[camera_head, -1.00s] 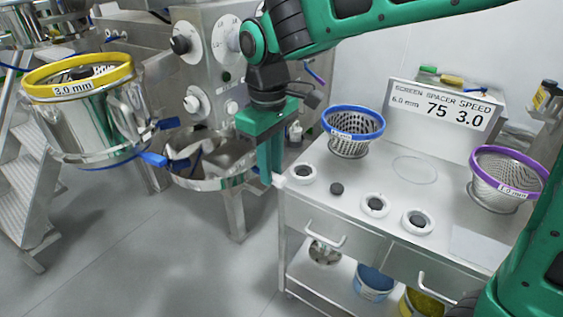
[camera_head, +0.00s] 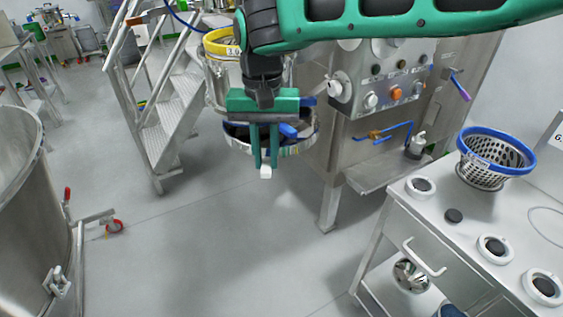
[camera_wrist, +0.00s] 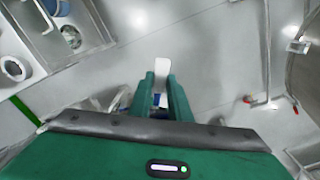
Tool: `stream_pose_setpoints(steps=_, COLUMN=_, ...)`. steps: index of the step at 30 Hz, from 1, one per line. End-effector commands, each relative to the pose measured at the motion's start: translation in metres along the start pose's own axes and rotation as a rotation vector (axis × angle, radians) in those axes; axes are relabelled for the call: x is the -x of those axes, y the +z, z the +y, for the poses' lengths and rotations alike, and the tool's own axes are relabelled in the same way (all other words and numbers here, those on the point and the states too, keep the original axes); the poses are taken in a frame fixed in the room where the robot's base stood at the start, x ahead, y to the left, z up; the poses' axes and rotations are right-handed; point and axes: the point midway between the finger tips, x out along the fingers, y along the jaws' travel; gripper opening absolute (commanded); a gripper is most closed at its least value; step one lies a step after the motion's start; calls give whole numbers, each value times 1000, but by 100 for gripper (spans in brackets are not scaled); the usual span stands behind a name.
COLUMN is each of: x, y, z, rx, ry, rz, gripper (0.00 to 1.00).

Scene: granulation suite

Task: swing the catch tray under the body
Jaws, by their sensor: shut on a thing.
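The steel body (camera_head: 213,88) with a yellow ring (camera_head: 218,42) stands behind my arm and is partly hidden by it. The round steel catch tray (camera_head: 240,145) shows below the body, its rim set a little to the right of it. My gripper (camera_head: 264,160) is in front of the tray, fingers down and close together. It is shut on a small white grip (camera_head: 265,172), which also shows between the fingertips in the wrist view (camera_wrist: 161,70). How the grip joins the tray is hidden. A blue lever (camera_head: 289,131) shows just right of the fingers.
A steel bench (camera_head: 400,215) with a blue-ringed basket (camera_head: 495,150) stands at right. The machine's control panel (camera_head: 385,75) is behind. Metal steps (camera_head: 170,110) stand left of the body. A large steel vessel (camera_head: 20,200) is at far left. The middle floor is clear.

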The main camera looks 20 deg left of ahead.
Motion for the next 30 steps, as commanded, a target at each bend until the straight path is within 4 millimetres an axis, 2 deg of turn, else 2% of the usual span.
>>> stream_pose_setpoints(steps=6, x=0, y=-9, z=-1, rx=-35, ry=-1, rz=1, gripper=0)
stream_pose_setpoints(steps=16, x=1, y=-11, z=2, rx=-41, ry=-1, rz=2, gripper=0)
stream_pose_setpoints(steps=17, x=1, y=-11, z=2, rx=-41, ry=-1, rz=2, gripper=22)
stream_pose_setpoints(steps=18, x=1, y=-11, z=2, rx=-41, ry=-1, rz=2, gripper=31)
stream_pose_setpoints(steps=19, x=1, y=-11, z=2, rx=-41, ry=-1, rz=2, gripper=36)
stream_pose_setpoints(steps=30, x=5, y=-10, z=2, rx=-40, ry=-1, rz=2, gripper=36)
